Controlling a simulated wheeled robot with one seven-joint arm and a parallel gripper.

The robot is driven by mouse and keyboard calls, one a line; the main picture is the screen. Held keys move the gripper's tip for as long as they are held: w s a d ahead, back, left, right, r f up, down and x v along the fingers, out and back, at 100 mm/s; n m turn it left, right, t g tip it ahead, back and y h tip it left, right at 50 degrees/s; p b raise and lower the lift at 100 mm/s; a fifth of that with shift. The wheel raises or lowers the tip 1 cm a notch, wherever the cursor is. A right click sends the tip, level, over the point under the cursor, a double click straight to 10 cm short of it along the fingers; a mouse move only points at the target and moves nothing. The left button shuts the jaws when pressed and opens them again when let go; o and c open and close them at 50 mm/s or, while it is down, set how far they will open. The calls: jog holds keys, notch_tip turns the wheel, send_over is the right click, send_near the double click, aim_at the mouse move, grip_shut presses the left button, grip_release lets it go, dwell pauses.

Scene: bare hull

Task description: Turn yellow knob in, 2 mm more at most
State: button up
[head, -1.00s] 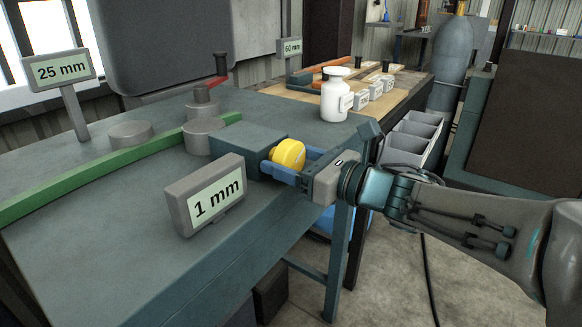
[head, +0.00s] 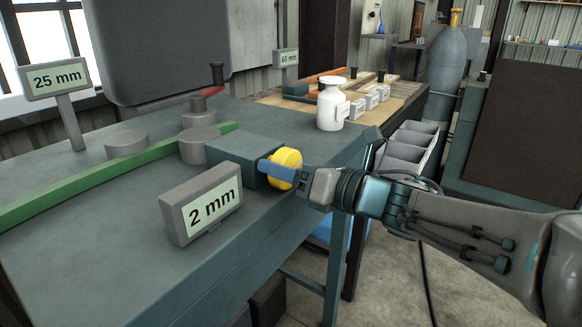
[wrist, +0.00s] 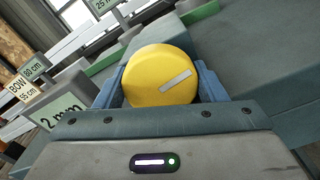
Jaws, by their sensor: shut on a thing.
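The yellow knob (head: 287,168) sits on the right end of a dark teal block (head: 241,155) on the bench. My gripper (head: 279,171) is shut on the knob, one blue finger on its near side. In the wrist view the knob (wrist: 160,77) lies between both blue fingers, its pale mark slanting up to the right. A grey display (head: 203,206) in front of the block reads "2 mm"; it shows partly in the wrist view (wrist: 64,110).
A "25 mm" sign (head: 55,80) stands at the left and a "60 mm" sign (head: 286,58) at the back. A white bottle (head: 331,106) stands behind the knob. The bench front left is clear.

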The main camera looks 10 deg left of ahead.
jog(key=o, duration=0.7)
jog(key=p+v, duration=0.2)
jog(key=v, duration=1.2)
jog(key=shift+a, duration=0.1)
